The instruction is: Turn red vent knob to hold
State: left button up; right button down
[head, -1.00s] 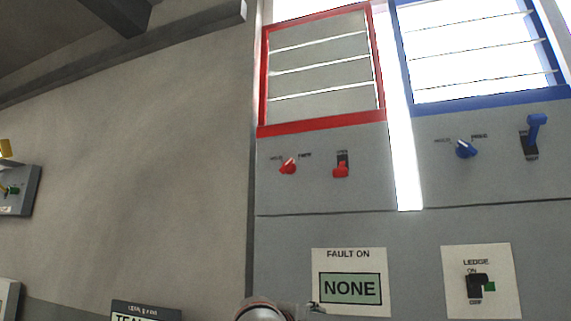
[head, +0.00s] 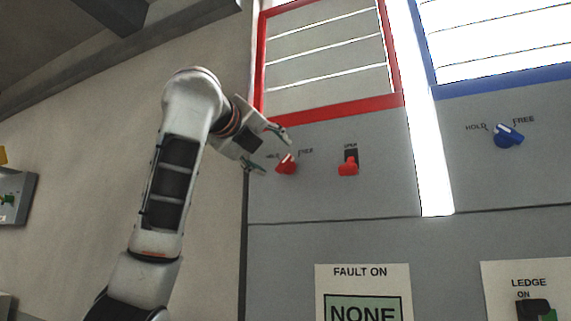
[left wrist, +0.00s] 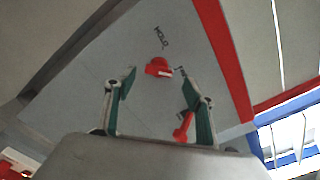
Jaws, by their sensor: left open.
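The red vent knob (head: 286,164) is on the grey panel below the red-framed louvre vent, between a HOLD label on its left and a FREE label on its right. Its pale pointer mark appears turned toward FREE. My left gripper (head: 272,153) is open beside the knob, its fingertips near the HOLD side. In the left wrist view the knob (left wrist: 158,67) shows ahead of and between the open fingers (left wrist: 160,80); I see no contact. My right gripper is not in view.
A red lever (head: 348,163) sits right of the knob and shows close by the right finger in the left wrist view (left wrist: 183,126). A blue knob (head: 507,135) is farther right. A FAULT ON plate (head: 362,272) reading NONE and a LEDGE switch (head: 535,308) are below.

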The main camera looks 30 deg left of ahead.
aim_at(281, 162)
pick_arm(q)
jog(key=w+p, duration=0.1)
jog(key=w, duration=0.2)
jog(key=w+p, duration=0.1)
jog(key=w, duration=0.3)
jog(key=shift+a+f+p, duration=0.1)
jog(key=shift+a+p, duration=0.1)
jog(key=shift+p, duration=0.2)
pick_arm(e)
jog(key=shift+s+d+f+g+h, duration=0.1)
jog(key=shift+s+d+g+h, duration=0.1)
jog(key=shift+s+d, duration=0.3)
jog(key=shift+s+d+f+g+h, duration=0.1)
jog(key=shift+s+d+h, duration=0.15)
jog(key=shift+d, duration=0.4)
pick_arm(q)
jog(key=c, duration=1.1)
pick_arm(e)
jog(key=shift+a+r, duration=0.1)
jog(key=shift+a, duration=0.15)
